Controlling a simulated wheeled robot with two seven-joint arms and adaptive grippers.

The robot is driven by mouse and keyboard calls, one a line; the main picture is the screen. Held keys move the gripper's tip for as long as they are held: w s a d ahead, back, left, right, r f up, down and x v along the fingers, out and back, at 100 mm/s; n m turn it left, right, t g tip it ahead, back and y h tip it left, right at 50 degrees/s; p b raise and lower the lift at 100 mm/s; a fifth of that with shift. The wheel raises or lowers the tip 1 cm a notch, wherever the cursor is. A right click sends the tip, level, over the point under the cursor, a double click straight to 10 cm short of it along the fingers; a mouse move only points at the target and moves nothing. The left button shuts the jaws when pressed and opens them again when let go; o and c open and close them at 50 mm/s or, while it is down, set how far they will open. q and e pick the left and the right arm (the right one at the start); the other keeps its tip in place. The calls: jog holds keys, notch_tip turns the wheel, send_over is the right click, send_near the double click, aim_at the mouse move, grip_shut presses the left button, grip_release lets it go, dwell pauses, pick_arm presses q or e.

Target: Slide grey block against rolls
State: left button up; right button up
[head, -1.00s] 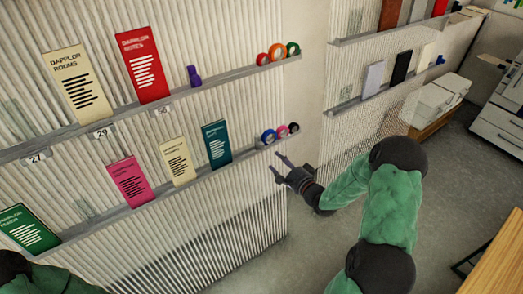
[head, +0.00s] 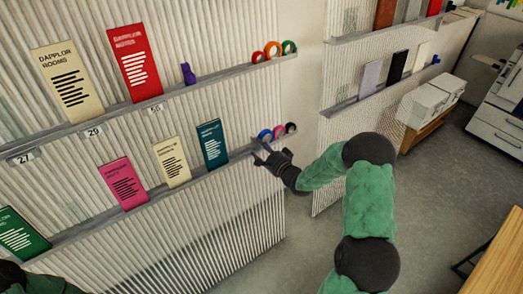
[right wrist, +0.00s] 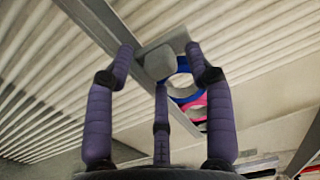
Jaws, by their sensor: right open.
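The rolls stand at the right end of the lower ledge: a blue roll (head: 265,135), a pink roll (head: 279,131) and a dark roll (head: 290,127). My right gripper (head: 259,151) is open at that ledge, just left of and below the rolls. In the right wrist view, the grey block (right wrist: 160,62) shows between the spread fingertips (right wrist: 160,52), in front of the blue roll (right wrist: 188,97). I cannot tell whether block and roll touch. In the head view the block is mostly hidden by the fingers.
A teal card (head: 212,145) stands on the lower ledge (head: 150,195) left of my right gripper, with cream and pink cards further left. The upper ledge (head: 215,76) holds more rolls and a purple item (head: 187,74).

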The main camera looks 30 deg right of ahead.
grip_shut()
jog(key=shift+d, duration=0.25)
jog(key=shift+f, duration=0.1)
grip_release()
jog(key=shift+d, duration=0.1)
jog(key=shift+s, duration=0.2)
jog(key=s+r, duration=0.1)
jog(key=s, duration=1)
jog(key=shift+s+d, duration=0.25)
jog(key=shift+d, duration=0.2)
